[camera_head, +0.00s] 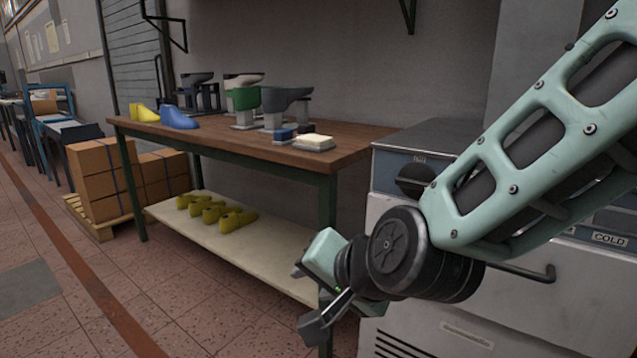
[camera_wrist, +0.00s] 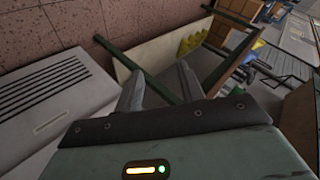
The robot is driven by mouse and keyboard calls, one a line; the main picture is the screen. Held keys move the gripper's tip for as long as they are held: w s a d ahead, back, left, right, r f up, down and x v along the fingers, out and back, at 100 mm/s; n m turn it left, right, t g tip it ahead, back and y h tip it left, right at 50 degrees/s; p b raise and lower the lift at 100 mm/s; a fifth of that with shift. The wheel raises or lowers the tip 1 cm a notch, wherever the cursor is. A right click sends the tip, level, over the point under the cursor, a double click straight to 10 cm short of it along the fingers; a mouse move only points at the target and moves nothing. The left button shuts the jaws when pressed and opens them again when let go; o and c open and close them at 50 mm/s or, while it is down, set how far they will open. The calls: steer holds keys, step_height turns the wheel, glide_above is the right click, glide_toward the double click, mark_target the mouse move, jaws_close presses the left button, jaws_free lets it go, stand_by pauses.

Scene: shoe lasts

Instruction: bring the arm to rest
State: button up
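My gripper (camera_head: 312,296) is in the head view at the lower middle, in front of the table's right end and beside the grey cabinet. Its two fingers stand apart with nothing seen between them. In the wrist view my gripper (camera_wrist: 160,88) also shows two separate fingers with an empty gap, pointing towards the table's legs and lower shelf. My arm comes in from the right edge of the head view and bends at a dark round joint just behind the gripper.
A wooden table (camera_head: 345,142) carries a yellow last (camera_head: 147,114), a blue last (camera_head: 178,118) and several stands. Several yellow lasts (camera_head: 228,221) lie on its lower shelf (camera_head: 270,255). A grey cabinet (camera_head: 395,165) stands at right. Boxes (camera_head: 100,180) sit on a pallet at left. The left floor is clear.

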steer(key=s+d+f+n+g+h+p, duration=0.1)
steer(key=s+d+f+n+g+h, duration=0.2)
steer(key=s+d+n, duration=0.5)
steer(key=s+d+n+g+h, duration=0.2)
steer(key=s+d+n+g, duration=0.25)
steer(key=s+d, duration=0.4)
step_height(320, 180, up, 27)
steer(key=s+a+p, duration=0.1)
steer(key=a+p, duration=0.1)
steer(key=p, duration=2.5)
steer(key=shift+s+g+p, duration=0.15)
steer(key=shift+g+p, duration=0.2)
steer(key=shift+p, duration=0.05)
steer(key=shift+a+r+m, duration=0.1)
steer(key=shift+a+m, duration=0.05)
steer(key=shift+m, duration=0.1)
steer(key=shift+c, duration=0.3)
